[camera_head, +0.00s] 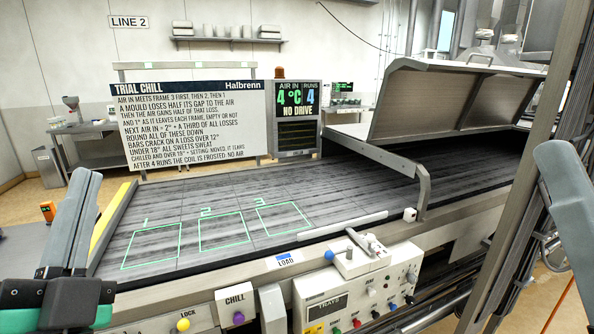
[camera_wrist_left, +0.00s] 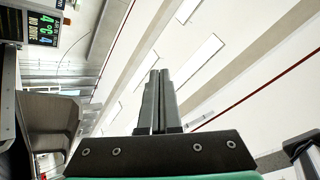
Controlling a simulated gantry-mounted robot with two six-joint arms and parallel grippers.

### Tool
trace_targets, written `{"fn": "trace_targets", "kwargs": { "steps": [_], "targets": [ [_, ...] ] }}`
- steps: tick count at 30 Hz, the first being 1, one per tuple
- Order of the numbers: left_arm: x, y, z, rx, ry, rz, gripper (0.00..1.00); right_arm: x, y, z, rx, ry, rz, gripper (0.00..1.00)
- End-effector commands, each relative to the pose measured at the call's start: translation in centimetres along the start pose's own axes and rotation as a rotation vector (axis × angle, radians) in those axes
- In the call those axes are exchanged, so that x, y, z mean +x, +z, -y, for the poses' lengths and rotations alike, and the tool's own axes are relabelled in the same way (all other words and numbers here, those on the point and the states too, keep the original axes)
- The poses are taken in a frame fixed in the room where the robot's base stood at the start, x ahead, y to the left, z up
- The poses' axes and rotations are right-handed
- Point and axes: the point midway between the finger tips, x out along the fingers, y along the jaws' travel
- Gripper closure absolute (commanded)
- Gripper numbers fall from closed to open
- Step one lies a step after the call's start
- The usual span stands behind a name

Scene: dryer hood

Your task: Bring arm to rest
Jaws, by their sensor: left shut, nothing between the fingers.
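My left gripper (camera_head: 86,176) is raised at the lower left of the head view, in front of the conveyor's left end. Its grey fingers point up. In the left wrist view the two fingers (camera_wrist_left: 159,76) lie side by side, shut with nothing between them, pointing toward the ceiling lights. A grey part of my right arm or gripper (camera_head: 566,185) shows at the right edge of the head view. It is cut off by the frame, and its jaws cannot be made out.
The dark conveyor bed (camera_head: 340,190) has empty green frames marked 1, 2 and 3. A grey hood (camera_head: 440,105) stands raised at the right. A control panel (camera_head: 370,290) with knobs is in front. A sign board (camera_head: 190,125) and a display reading 4 °C (camera_head: 297,95) stand behind.

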Motion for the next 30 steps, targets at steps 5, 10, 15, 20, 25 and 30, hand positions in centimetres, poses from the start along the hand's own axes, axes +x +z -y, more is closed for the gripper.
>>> {"fn": "trace_targets", "kwargs": {
  "steps": [5,10,15,20,25,30],
  "targets": [
    [-3.0,-6.5,8.6,-0.736,-0.021,-0.214,1.00,0.0,0.0,0.0,0.000,0.000,0.000,0.50],
    [-1.7,-8.7,9.6,-1.189,0.113,-0.210,1.00,2.4,-2.1,0.0,0.000,0.000,0.003,0.50],
    [3.2,-11.7,14.4,-1.180,0.111,-0.208,1.00,7.9,-7.3,0.0,0.000,0.000,-0.002,0.50],
    [8.1,-14.7,19.2,-1.178,0.110,-0.207,1.00,13.4,-12.4,-0.1,0.000,0.000,0.000,0.50],
    [13.4,-18.0,24.5,-1.177,0.109,-0.207,1.00,19.5,-17.9,-0.1,0.000,0.000,0.000,0.50],
    [18.3,-21.1,29.3,-1.176,0.109,-0.206,1.00,25.0,-23.1,-0.1,0.000,0.000,0.000,0.50]
  ]
}}
